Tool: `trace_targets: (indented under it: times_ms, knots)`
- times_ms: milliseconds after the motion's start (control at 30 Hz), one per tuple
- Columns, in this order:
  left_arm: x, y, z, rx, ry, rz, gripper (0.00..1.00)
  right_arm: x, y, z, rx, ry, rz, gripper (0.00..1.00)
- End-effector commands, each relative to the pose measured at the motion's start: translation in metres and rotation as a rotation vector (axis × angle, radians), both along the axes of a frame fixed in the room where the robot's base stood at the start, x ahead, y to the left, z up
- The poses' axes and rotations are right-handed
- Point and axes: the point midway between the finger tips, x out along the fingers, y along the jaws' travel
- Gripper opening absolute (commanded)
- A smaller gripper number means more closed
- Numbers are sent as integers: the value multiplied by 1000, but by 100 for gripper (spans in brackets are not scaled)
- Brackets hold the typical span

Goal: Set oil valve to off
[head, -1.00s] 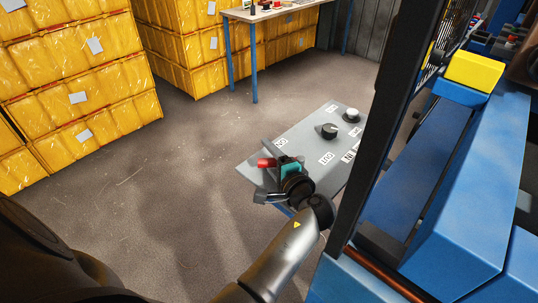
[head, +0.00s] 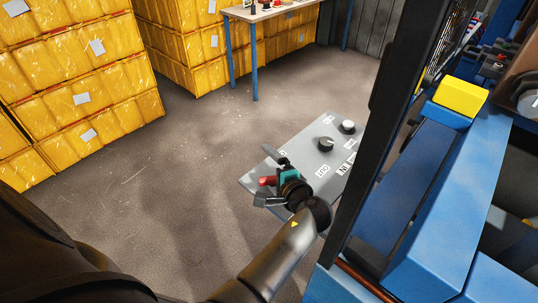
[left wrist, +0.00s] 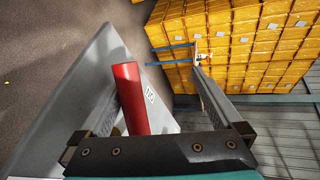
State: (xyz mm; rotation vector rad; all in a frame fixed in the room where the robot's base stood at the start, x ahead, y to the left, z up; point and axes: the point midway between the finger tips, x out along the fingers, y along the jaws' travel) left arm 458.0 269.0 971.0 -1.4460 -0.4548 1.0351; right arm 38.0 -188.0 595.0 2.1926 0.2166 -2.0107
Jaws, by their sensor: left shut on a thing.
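The red valve handle (head: 266,181) sits at the near left part of a grey labelled panel (head: 315,128). My left gripper (head: 269,178) is at the handle, with a finger on each side of it. In the left wrist view the red handle (left wrist: 129,98) stands between the fingers of my left gripper (left wrist: 155,90), close to the left finger, and its lower end is hidden by the gripper. My left gripper is shut on the red handle. My right gripper is not in view.
A black knob (head: 326,143) and a white-topped knob (head: 347,126) are farther back on the panel. A dark post (head: 385,130) and blue machine frame (head: 440,190) stand close on the right. Yellow stacks (head: 75,80) and a table (head: 265,12) are behind; the floor left is clear.

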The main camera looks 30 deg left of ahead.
Motion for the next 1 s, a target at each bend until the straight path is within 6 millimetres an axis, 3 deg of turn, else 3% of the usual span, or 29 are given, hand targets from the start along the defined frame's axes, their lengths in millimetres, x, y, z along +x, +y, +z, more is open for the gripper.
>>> trace_targets:
  times_ms: [33,667,1000]
  knots:
    - [16,8,83,92,-143,6,59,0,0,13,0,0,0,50]
    - [17,8,157,89,-144,5,59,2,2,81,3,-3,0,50]
    - [14,8,173,82,-135,10,59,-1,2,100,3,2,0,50]
